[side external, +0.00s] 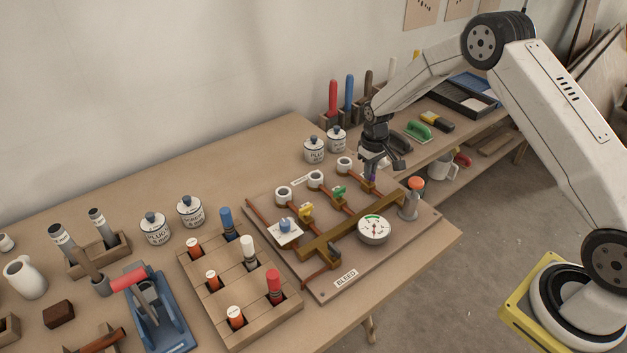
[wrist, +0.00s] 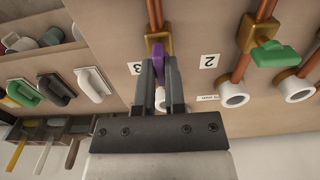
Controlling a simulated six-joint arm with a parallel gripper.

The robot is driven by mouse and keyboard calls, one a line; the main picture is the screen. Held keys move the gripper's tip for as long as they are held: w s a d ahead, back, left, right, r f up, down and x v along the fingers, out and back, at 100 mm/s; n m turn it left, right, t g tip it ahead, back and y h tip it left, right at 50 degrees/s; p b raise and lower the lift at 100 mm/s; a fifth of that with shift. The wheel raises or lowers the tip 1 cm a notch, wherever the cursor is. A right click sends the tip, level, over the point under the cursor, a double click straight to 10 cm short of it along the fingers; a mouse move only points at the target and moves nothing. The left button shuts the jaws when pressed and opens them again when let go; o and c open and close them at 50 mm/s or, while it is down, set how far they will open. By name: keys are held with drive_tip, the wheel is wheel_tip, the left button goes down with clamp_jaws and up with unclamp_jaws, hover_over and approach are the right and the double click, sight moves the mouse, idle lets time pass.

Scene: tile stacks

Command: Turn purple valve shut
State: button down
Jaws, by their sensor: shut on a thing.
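The purple valve handle (wrist: 159,57) sits on a brass body on a copper pipe, between the labels 2 and 3 in the wrist view. Its long side runs roughly along the pipe, slightly tilted. My gripper (wrist: 160,66) has its two fingers on either side of the handle and is shut on it. The fingers hide part of the handle and of the pipe end behind it. In the side external view my gripper (side external: 370,170) points down at the far right valve, where a little purple (side external: 371,181) shows.
The green valve (side external: 338,192) and the yellow valve (side external: 305,211) stand to the left on the board (side external: 318,284). A gauge (side external: 374,229) and a red-topped post (side external: 414,184) are close by. White pipe ends and lidded jars (side external: 314,150) stand behind.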

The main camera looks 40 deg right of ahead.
drive_tip(key=shift+m, duration=0.4)
drive_tip(key=m, duration=0.3)
drive_tip(key=shift+m, duration=0.3)
drive_tip(key=m, duration=1.3)
drive_tip(key=shift+m, duration=0.3)
drive_tip(key=c, duration=0.7)
unclamp_jaws()
